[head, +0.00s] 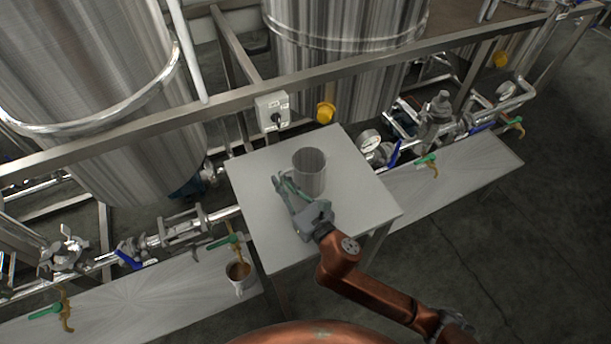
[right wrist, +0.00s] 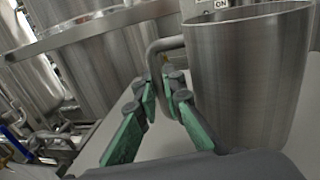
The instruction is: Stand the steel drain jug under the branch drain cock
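The steel jug (head: 309,172) stands upright on a pale square table, its open top up. In the right wrist view the jug (right wrist: 245,75) fills the right side, with its bent tube handle (right wrist: 165,46) on its left. My right gripper (head: 285,184) is at the jug's left side. Its green-padded fingers (right wrist: 161,98) lie on both sides of the handle; I cannot tell whether they press on it. Drain cocks with green levers are at the right (head: 430,162), far right (head: 516,123), left of the table (head: 234,240) and far left (head: 58,309). My left gripper is out of view.
The pale table (head: 258,228) has free room around the jug. A cup with brown liquid (head: 238,284) stands under the cock left of the table. A lower bench (head: 400,197) on the right looks bare. A metal rail, a switch box (head: 272,111) and large steel tanks are behind.

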